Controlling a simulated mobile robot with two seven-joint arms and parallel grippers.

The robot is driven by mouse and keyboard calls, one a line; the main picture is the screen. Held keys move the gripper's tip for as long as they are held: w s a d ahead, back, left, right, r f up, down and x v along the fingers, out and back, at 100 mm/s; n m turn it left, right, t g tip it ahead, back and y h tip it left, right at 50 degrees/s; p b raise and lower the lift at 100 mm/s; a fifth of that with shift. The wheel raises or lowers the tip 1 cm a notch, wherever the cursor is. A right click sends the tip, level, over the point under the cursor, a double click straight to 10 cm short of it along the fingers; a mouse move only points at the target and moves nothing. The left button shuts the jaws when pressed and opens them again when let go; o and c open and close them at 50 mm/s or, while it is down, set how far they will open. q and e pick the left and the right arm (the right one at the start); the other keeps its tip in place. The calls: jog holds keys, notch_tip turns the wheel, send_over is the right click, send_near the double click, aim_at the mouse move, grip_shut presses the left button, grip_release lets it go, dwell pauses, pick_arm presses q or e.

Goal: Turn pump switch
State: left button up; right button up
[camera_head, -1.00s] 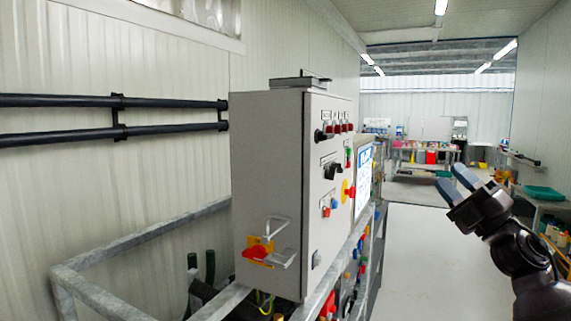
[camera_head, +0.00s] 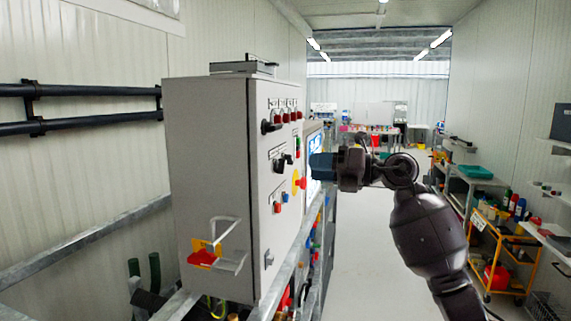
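A grey control cabinet (camera_head: 208,160) stands left of centre, its control face turned to the right. A black rotary switch (camera_head: 283,162) sits mid-height on that face, and another black switch (camera_head: 270,127) sits higher, beside a row of red lamps. A red knob on a yellow plate (camera_head: 299,182) is near the face's far edge. My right gripper (camera_head: 322,166) is to the right of the face, its blue fingers pointing left toward it. It looks apart from the black switches; the finger gap cannot be made out. My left gripper is not in view.
Metal rails (camera_head: 85,243) run around the cabinet. The floor (camera_head: 357,240) to the right is clear. A yellow cart (camera_head: 500,250) stands at the right.

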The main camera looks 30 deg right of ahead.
aim_at(281, 166)
jog(key=p+x, duration=0.1)
jog(key=x, duration=0.6)
jog(key=shift+w+a, duration=0.15)
jog(key=shift+a, duration=0.05)
jog(key=shift+c, duration=0.4)
grip_shut()
